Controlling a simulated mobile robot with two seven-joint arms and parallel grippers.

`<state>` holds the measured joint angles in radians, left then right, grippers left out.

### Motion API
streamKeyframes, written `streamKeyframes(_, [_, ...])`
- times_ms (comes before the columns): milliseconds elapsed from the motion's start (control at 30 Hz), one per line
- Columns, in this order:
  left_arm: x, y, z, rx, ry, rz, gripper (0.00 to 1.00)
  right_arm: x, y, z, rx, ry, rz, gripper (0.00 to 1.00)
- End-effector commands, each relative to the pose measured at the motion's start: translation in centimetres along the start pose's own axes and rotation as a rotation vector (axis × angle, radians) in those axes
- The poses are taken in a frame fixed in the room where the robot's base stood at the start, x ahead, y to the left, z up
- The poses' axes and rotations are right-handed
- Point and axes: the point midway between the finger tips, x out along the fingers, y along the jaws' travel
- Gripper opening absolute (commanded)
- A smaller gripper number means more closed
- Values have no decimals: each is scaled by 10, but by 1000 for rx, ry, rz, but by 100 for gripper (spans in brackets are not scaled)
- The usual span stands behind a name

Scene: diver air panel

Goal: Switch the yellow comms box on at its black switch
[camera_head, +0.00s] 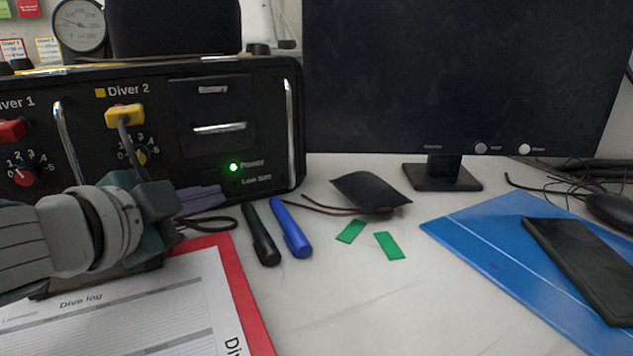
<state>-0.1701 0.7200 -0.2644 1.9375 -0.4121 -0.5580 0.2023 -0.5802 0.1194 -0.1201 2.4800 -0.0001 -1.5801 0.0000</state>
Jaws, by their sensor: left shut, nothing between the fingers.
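No yellow comms box with a black switch can be clearly made out. Yellow shows on the Diver 2 plug (125,115), which sits on the black air panel (275,130) with a cable hanging from it. My left gripper (160,212) is at the left, in front of the panel's lower part and above the dive log. It is shut and empty, and it hides part of the panel and desk behind it. Whether it touches anything there cannot be told. My right gripper is not in view.
A green power light (233,167) glows on the panel. The red-edged dive log (235,290) lies in front. A dark pen (261,233), blue pen (291,228), black pouch (370,191) and blue folder (480,240) lie rightward. A monitor (450,75) stands behind. The front middle desk is clear.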

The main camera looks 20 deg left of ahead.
Motion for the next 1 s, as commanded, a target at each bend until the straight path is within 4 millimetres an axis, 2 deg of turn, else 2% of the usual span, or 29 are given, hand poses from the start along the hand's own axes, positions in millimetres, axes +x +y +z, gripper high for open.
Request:
streamKeyframes(300, [-10,8,-6,-4,-4,3,0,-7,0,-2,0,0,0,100])
streamKeyframes(667, [-11,9,-7,-2,-2,1,0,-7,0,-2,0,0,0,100])
streamKeyframes(1000, [-33,24,-24,-5,-1,4,0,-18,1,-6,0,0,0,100])
